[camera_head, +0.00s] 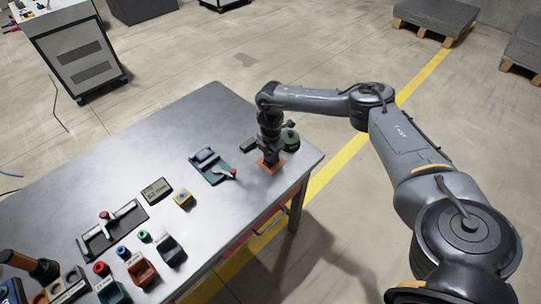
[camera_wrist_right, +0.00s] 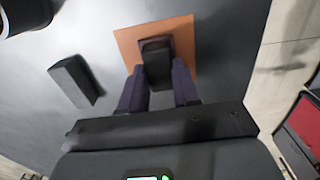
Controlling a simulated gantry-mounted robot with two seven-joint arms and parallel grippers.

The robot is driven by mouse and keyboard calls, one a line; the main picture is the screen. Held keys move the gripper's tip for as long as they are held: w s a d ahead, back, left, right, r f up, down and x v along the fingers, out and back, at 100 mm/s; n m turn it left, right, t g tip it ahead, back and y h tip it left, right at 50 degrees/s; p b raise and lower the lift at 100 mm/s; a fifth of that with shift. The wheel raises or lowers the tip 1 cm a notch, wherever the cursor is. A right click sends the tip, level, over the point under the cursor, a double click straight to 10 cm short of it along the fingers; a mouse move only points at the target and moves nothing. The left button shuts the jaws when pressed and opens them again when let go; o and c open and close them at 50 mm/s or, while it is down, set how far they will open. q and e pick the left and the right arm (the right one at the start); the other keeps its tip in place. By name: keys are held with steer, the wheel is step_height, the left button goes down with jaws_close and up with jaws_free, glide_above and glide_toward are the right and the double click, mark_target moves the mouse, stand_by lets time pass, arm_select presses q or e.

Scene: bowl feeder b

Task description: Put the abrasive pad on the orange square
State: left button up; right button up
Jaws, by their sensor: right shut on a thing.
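The orange square (camera_head: 276,167) lies flat near the right end of the metal table, partly hidden by my right gripper (camera_head: 267,160) above it. It also shows in the right wrist view (camera_wrist_right: 127,42). There my right gripper (camera_wrist_right: 158,70) is shut on a small dark block, which appears to be the abrasive pad (camera_wrist_right: 157,47). The pad is over the square within its outline; whether it touches the square I cannot tell. The pad is hidden in the head view. My left gripper is not in view.
A second dark block (camera_wrist_right: 74,82) lies beside the square, also in the head view (camera_head: 249,145). A dark green round object (camera_head: 291,140) stands close behind the gripper. A green fixture with a red-knobbed lever (camera_head: 214,168) is left. Several bins and buttons fill the table's front left.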

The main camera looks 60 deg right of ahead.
steer(key=shift+f, duration=0.1)
steer(key=o, duration=1)
